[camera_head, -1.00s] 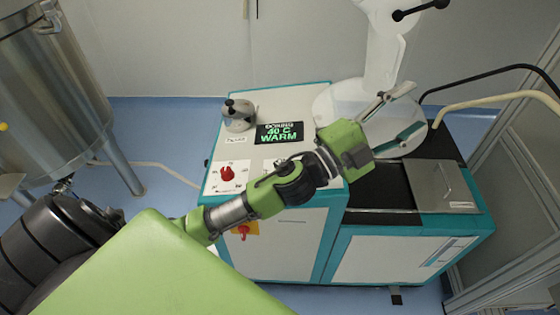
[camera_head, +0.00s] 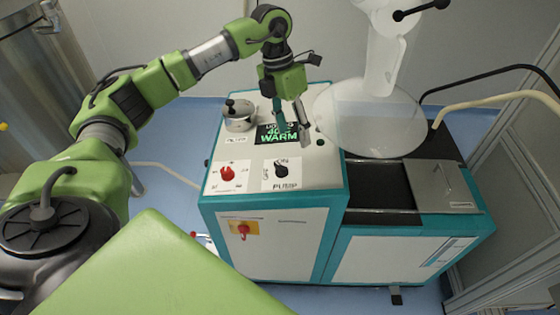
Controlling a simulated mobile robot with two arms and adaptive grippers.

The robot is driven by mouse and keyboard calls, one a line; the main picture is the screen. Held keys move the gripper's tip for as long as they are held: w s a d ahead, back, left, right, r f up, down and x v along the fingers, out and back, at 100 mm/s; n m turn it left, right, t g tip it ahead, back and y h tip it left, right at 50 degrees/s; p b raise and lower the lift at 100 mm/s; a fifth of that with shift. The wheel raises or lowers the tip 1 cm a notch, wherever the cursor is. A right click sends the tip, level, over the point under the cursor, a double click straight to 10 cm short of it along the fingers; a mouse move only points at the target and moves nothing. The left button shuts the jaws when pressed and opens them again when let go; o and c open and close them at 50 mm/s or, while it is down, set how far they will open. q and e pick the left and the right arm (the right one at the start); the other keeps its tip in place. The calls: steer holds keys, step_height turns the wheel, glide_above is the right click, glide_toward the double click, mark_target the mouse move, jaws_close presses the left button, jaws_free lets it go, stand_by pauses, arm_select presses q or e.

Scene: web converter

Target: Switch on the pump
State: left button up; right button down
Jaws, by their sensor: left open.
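The pump switch is a black rotary knob (camera_head: 281,171) on a white plate marked "PUMP", with "ON" above it, on top of the white and teal cabinet (camera_head: 325,171). I cannot tell which way the knob points. My left gripper (camera_head: 291,134) is open and empty, fingers pointing down. It hangs in front of the display (camera_head: 268,134), which reads "WARM" in green and is partly hidden by the fingers. In the picture the fingertips lie just above the knob plate, apart from the knob. My right gripper is not in view.
A red knob (camera_head: 227,173) sits left of the pump knob. A red switch on a yellow plate (camera_head: 243,229) is on the cabinet front. A small metal pot (camera_head: 239,115) stands at the back left, and a big clear flask (camera_head: 378,118) stands to the right.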

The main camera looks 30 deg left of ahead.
arm_select(q)
steer(key=r+y, duration=0.1)
glide_above(281, 165)
steer(key=a, duration=0.2)
steer(key=shift+n+g, duration=0.3)
steer(key=f+p, duration=0.1)
steer(key=f, duration=0.3)
steer(key=d+f+p, duration=0.1)
steer(key=f+p, duration=0.1)
steer(key=f, duration=0.2)
steer(key=f+p, duration=0.1)
steer(key=f, duration=0.4)
steer(key=shift+d, duration=0.4)
steer(key=shift+s+f, duration=0.1)
steer(key=shift+f, duration=0.2)
steer(key=c, duration=1.1)
